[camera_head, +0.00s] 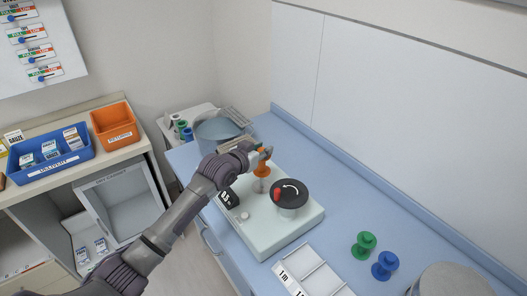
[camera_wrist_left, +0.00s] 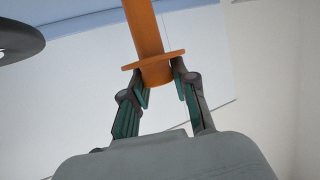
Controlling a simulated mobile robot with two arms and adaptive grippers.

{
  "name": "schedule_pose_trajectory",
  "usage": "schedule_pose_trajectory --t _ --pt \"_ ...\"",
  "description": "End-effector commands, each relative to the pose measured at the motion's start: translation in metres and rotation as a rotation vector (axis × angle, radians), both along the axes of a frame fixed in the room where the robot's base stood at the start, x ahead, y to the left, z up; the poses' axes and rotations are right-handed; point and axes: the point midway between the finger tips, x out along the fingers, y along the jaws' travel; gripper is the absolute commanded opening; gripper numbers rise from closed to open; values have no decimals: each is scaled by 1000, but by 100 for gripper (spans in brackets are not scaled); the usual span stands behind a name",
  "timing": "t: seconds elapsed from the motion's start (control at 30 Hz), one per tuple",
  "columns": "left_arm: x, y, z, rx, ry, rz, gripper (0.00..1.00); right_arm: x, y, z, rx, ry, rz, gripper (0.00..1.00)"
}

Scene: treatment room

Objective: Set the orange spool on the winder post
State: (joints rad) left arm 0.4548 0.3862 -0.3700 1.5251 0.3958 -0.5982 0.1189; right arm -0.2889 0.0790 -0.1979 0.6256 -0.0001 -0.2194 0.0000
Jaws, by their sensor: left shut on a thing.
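The orange spool (camera_head: 262,172) is upright over the left part of the pale winder (camera_head: 287,238). My left gripper (camera_head: 262,152) is shut on the spool's top end. In the left wrist view the orange spool (camera_wrist_left: 147,30) runs up from between the two fingertips (camera_wrist_left: 160,78), with its flange just beyond them. A round grey seat (camera_head: 261,186) shows right under the spool in the head view. The post is mostly hidden, and I cannot tell whether the spool is around it or just above it. My right gripper is not in view.
The winder's black dial (camera_head: 290,193) with a red knob stands close right of the spool. A green spool (camera_head: 363,245) and a blue spool (camera_head: 385,265) stand on the blue counter. A white tray (camera_head: 313,272) lies in front.

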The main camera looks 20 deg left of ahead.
Motion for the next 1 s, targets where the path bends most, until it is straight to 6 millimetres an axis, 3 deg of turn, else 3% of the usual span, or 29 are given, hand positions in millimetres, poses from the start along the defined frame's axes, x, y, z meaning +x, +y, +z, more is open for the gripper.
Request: schedule_pose_trajectory --t 0.27,0.6,1.0 --pt "-3 -1 -23 0 0 -2 0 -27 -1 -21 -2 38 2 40" --pt "-8 -2 -55 0 -1 -4 0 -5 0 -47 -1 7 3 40" --pt "-9 -2 -56 0 -1 -5 0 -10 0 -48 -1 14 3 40"
